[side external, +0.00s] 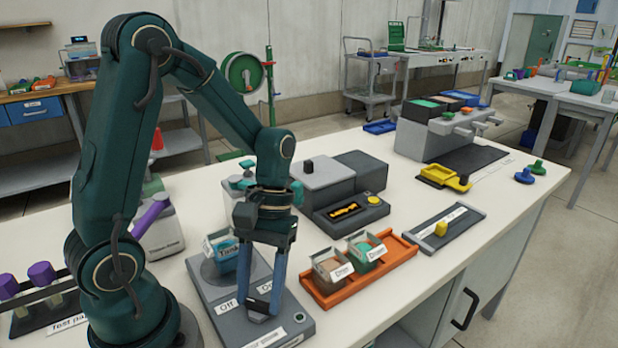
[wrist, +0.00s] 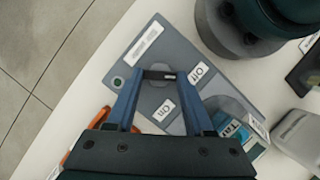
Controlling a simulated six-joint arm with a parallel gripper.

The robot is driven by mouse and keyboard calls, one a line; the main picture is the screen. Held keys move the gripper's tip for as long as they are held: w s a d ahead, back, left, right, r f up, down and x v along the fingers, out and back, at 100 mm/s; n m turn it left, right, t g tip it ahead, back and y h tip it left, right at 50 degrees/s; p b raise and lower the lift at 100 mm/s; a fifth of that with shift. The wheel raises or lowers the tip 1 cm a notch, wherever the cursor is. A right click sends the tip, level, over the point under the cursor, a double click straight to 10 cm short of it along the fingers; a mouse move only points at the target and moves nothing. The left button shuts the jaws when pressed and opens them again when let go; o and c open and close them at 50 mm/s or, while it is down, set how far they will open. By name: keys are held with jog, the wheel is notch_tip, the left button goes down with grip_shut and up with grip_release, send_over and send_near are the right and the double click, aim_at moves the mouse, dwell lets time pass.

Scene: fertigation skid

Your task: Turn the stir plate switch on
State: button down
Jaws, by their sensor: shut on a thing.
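The stir plate is a flat grey box (side external: 213,291) at the front of the bench, and it also shows in the wrist view (wrist: 150,53). Its dark switch handle (wrist: 160,74) sits between two white labels; one reads "Off" (side external: 227,306), and the other (side external: 264,271) is partly hidden by my finger. My gripper (side external: 259,303) points down over the plate, its blue fingers closed on the switch handle from both sides. It shows in the wrist view too (wrist: 160,76). The fingers hide part of the handle, so its exact setting is hard to tell.
A beaker labelled "Tank" (side external: 222,252) stands on the plate's round top, close beside my gripper. An orange tray (side external: 398,255) with two labelled containers is to the right. A small green round part (wrist: 118,82) is at the plate's corner.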

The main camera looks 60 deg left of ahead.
jog(key=m, duration=0.2)
jog(key=m+y, duration=0.1)
jog(key=m, duration=0.1)
jog(key=shift+d+m+g+y, duration=0.15)
jog(key=shift+m+g+y, duration=0.15)
jog(key=shift+g, duration=0.1)
jog(key=m+y, duration=0.1)
jog(key=m, duration=0.2)
jog(key=shift+d+m, duration=0.15)
jog(key=shift+m, duration=0.15)
jog(key=m+y, duration=0.2)
jog(key=m, duration=0.2)
jog(key=shift+d, duration=0.15)
jog(key=shift+m+t+y, duration=0.5)
jog(key=shift+m+y, duration=0.1)
jog(key=shift+m, duration=1.3)
jog(key=shift+s, duration=0.1)
jog(key=shift+c, duration=1.4)
grip_release()
jog(key=shift+d, duration=0.1)
